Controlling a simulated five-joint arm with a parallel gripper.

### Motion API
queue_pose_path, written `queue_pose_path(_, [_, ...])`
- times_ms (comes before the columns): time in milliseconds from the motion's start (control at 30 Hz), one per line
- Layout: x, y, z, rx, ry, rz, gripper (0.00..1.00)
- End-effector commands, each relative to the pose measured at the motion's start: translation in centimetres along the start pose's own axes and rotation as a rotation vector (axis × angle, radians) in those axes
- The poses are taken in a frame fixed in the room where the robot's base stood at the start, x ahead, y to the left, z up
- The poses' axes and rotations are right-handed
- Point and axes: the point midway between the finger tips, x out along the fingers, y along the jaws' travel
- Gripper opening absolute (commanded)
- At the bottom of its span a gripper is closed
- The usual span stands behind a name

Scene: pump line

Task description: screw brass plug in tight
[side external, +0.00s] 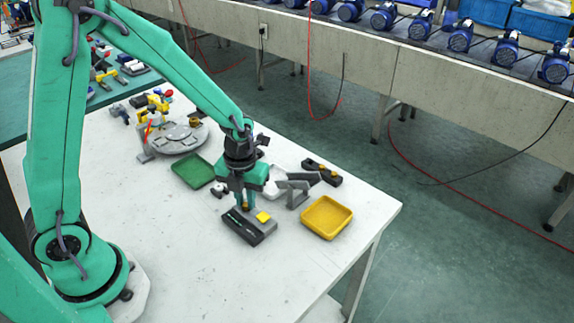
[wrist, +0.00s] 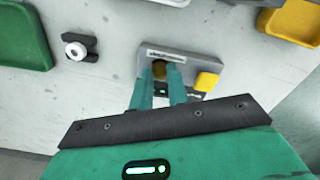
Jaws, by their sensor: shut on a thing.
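The brass plug (wrist: 159,68) shows between my fingertips in the wrist view, at the grey block. My gripper (wrist: 163,82) is shut on it, pointing down. In the side external view my gripper (side external: 246,206) stands over the grey block (side external: 262,232), which has a dark front and a yellow piece (side external: 263,217) on its right. The grey block (wrist: 180,57) and yellow piece (wrist: 206,81) also show in the wrist view. The fingers hide most of the plug and the hole below it. I cannot tell how deep the plug sits.
A green tray (side external: 193,171) lies to the left and a yellow tray (side external: 327,216) to the right. A grey angled stand (side external: 297,188) and a dark rack (side external: 322,171) stand behind. A small round-knobbed fixture (wrist: 76,49) is near. The table front is clear.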

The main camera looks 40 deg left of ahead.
Motion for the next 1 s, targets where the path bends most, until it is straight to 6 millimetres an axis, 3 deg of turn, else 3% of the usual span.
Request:
queue_pose_path(167, [0.0,0.0,0.0,-0.001,0.0,0.0,0.0])
queue_pose_path(200, [0.0,0.0,0.0,-0.001,0.0,0.0,0.24])
queue_pose_path(233, [0.0,0.0,0.0,-0.001,0.0,0.0,0.29])
queue_pose_path(633, [-0.2,0.0,0.0,-0.003,-0.001,-0.001,0.29])
queue_pose_path(1000, [-2.2,0.0,0.0,-0.003,-0.002,-0.001,0.29])
